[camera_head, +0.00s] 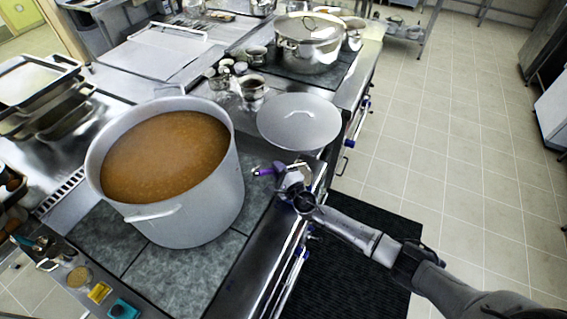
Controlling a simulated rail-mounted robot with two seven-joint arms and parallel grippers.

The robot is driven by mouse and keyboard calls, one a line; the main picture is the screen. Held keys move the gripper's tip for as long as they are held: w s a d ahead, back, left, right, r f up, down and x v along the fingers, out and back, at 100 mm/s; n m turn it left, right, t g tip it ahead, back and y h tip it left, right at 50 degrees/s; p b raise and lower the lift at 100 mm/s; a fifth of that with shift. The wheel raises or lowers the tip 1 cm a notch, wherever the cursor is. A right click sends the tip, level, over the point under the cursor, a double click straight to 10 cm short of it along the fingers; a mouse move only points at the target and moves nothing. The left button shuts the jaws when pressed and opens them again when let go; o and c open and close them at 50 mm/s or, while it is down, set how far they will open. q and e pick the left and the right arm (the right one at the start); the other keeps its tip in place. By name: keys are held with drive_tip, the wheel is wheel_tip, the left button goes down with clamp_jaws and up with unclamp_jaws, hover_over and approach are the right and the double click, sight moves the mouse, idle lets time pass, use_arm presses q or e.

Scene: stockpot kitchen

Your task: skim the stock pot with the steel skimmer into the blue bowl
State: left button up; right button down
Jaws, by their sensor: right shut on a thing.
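The large grey stock pot (222,178) stands on the dark hob plates at left centre, filled with orange-brown stock (165,155). My right gripper (275,173) is just right of the pot, near the counter's front edge. It is shut on a small purple thing (263,172), too small to identify for sure. I cannot make out the steel skimmer. My left gripper is out of view.
A lidded steel pot (308,45) and several small metal cups (252,86) stand farther back. Steel trays (40,95) are at left. A teal item (123,308) and a yellow one (99,292) lie at the near left.

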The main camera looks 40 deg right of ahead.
drive_tip(key=shift+a+f+n, duration=0.65)
drive_tip(key=shift+a, duration=0.2)
drive_tip(key=shift+a+f+n, duration=0.65)
drive_tip(key=shift+a, duration=0.15)
drive_tip(key=shift+f, duration=0.1)
idle(0.7)
drive_tip(key=shift+w+a+f+n, duration=0.1)
drive_tip(key=shift+a+f+n, duration=0.8)
drive_tip(key=shift+f+n, duration=0.9)
drive_tip(key=shift+s+a+f+n, duration=0.1)
drive_tip(key=shift+a+f+n, duration=0.85)
drive_tip(key=shift+f, duration=1.4)
drive_tip(key=shift+w+a+f+n, duration=0.1)
drive_tip(key=shift+a+f+n, duration=0.7)
drive_tip(key=shift+f+n, duration=1.05)
drive_tip(key=shift+f+m, duration=0.3)
drive_tip(key=shift+r, duration=0.1)
